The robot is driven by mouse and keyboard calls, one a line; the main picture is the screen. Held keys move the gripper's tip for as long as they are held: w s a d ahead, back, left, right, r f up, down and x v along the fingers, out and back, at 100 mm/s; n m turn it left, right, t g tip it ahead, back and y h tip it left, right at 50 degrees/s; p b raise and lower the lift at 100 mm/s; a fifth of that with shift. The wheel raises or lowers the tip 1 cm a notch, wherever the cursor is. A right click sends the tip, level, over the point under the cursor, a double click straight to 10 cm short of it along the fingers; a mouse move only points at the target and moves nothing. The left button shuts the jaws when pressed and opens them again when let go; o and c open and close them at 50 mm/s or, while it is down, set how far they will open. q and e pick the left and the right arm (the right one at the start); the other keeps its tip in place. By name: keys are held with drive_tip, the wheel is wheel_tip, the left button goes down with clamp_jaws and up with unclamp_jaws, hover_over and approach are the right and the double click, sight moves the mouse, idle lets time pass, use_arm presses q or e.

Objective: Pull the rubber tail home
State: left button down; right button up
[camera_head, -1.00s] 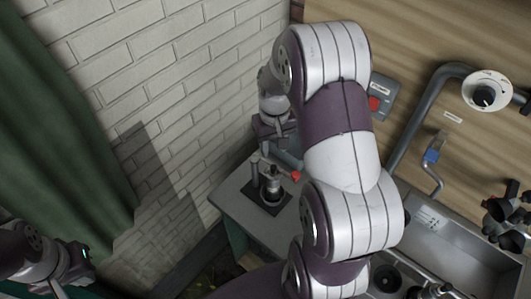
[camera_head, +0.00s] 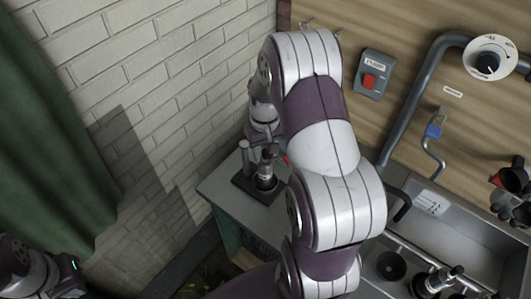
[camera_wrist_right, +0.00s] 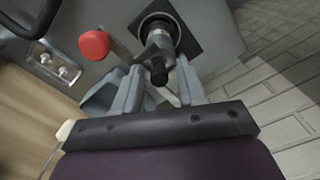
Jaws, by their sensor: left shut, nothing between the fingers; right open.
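A dark rubber tail (camera_wrist_right: 158,70) sticks out of a metal cup in a round socket on a black square plate (camera_wrist_right: 187,42) in the right wrist view. The upright cup assembly (camera_head: 265,172) also shows in the head view, on the grey shelf near the brick wall. My right gripper (camera_wrist_right: 160,78) is open, with a grey finger on each side of the tail; I cannot tell whether either touches it. In the head view my right arm partly hides that gripper. My left gripper (camera_head: 72,274) is shut and empty at the lower left, far from the shelf.
A red knob (camera_wrist_right: 93,44) on a rod is close beside my right gripper. The shelf (camera_head: 222,192) meets the brick wall. A sink (camera_head: 462,240), pipe, red switch (camera_head: 369,82) and dial (camera_head: 487,64) are to the right. A green curtain (camera_head: 40,120) hangs left.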

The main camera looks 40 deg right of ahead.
sight(265, 150)
clamp_jaws()
drive_tip(key=shift+r+p, duration=0.8)
drive_tip(key=shift+r, duration=0.05)
drive_tip(key=shift+o, duration=0.6)
unclamp_jaws()
wheel_tip(265, 150, up, 7)
drive_tip(key=p, duration=0.6)
drive_tip(key=shift+s, duration=0.1)
